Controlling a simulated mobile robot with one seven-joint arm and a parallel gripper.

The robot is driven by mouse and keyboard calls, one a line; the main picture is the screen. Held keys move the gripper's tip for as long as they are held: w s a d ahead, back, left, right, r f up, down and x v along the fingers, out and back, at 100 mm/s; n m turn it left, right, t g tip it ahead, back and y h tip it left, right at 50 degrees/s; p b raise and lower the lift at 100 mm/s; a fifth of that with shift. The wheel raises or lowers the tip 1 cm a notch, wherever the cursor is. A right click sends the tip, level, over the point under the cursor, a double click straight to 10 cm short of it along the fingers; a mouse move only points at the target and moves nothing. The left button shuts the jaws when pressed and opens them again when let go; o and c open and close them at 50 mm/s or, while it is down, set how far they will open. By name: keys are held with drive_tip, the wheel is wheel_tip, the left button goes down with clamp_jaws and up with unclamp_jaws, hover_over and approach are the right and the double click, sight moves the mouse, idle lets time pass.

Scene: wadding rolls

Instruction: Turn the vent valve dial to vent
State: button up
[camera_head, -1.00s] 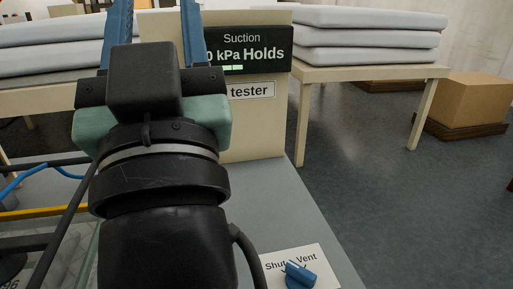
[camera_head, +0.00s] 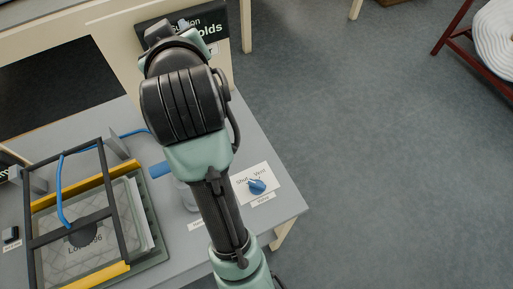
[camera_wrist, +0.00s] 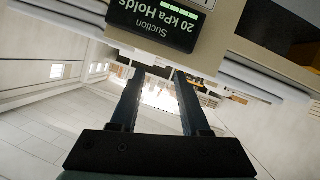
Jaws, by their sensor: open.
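The blue vent valve dial (camera_head: 257,187) sits on a white card (camera_head: 241,183) marked Shut and Vent, near the table's right front edge. The dial is small in the head view, and I cannot tell exactly which word it points to. My gripper is hidden behind my arm in the head view. In the wrist view its two blue fingers (camera_wrist: 162,76) are apart, with nothing between them. The gripper is away from the dial, up near the tester's display, and the dial is not in the wrist view.
The suction display (camera_wrist: 157,22) appears upside down in the wrist view and reads 20 kPa Holds. A dark frame with yellow bars (camera_head: 85,187) and a blue hose stands left on the grey table (camera_head: 283,203). Open floor (camera_head: 350,120) lies to the right.

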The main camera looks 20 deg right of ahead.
drive_tip(key=s+d+f+n+g+p, duration=0.1)
drive_tip(key=s+d+f+g+p, duration=0.15)
drive_tip(key=f+g, duration=0.2)
drive_tip(key=s+d+f+n+g+p, duration=0.1)
drive_tip(key=s+d+f+n+g, duration=0.15)
drive_tip(key=f, duration=0.35)
drive_tip(key=n+g+y, duration=0.1)
drive_tip(key=n+g, duration=0.2)
drive_tip(key=g, duration=0.4)
hover_over(257, 183)
wheel_tip(257, 183, down, 11)
wheel_tip(257, 183, down, 12)
drive_tip(key=shift+r, duration=0.15)
drive_tip(key=shift+f, duration=0.55)
clamp_jaws()
